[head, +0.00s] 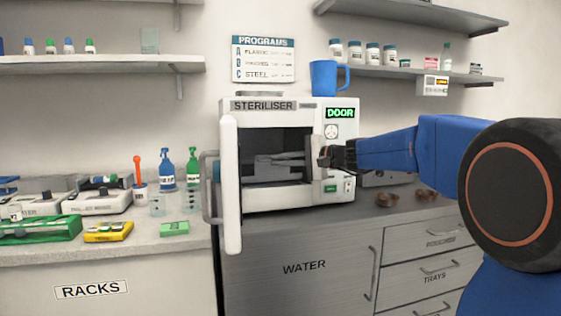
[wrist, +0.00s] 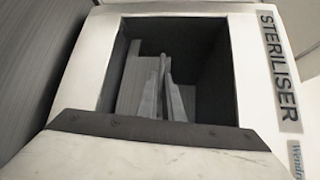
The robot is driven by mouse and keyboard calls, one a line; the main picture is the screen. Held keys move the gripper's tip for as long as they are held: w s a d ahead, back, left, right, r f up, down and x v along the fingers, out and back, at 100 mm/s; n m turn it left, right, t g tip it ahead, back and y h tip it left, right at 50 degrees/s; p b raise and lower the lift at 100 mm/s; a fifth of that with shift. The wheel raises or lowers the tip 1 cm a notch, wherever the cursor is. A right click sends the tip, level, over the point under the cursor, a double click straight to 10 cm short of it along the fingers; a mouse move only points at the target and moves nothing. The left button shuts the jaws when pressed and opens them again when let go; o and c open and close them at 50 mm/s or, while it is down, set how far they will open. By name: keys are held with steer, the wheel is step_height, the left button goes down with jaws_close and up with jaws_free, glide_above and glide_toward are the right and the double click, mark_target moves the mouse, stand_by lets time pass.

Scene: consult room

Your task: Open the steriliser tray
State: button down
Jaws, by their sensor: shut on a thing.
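The white steriliser (head: 290,115) stands on the counter in the head view, its door (head: 230,190) swung open at the left. Its dark chamber is open to the front. Inside is the grey steriliser tray (head: 275,178), which also shows as a pale grey shape in the wrist view (wrist: 131,85). My gripper (head: 323,157) reaches in from the right at the chamber mouth, shut on the tray. The exact contact is too small and dark to make out. In the wrist view the chamber opening fills the middle, with narrow grey prongs inside it.
A blue mug (head: 323,78) stands on the steriliser. Spray bottles (head: 166,170), racks (head: 40,230) and a yellow box (head: 108,232) are on the left counter. Two brown dishes (head: 387,199) lie to the right. The open door and its handle jut forward at the left.

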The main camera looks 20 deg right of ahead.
steer(key=shift+s, duration=0.1)
stand_by(0.3)
steer(key=s, duration=2.3)
steer(key=shift+s, duration=0.3)
steer(key=c, duration=1.9)
jaws_free()
steer(key=v, duration=1.7)
steer(key=shift+s+d+f, duration=0.1)
steer(key=shift+s+f, duration=0.05)
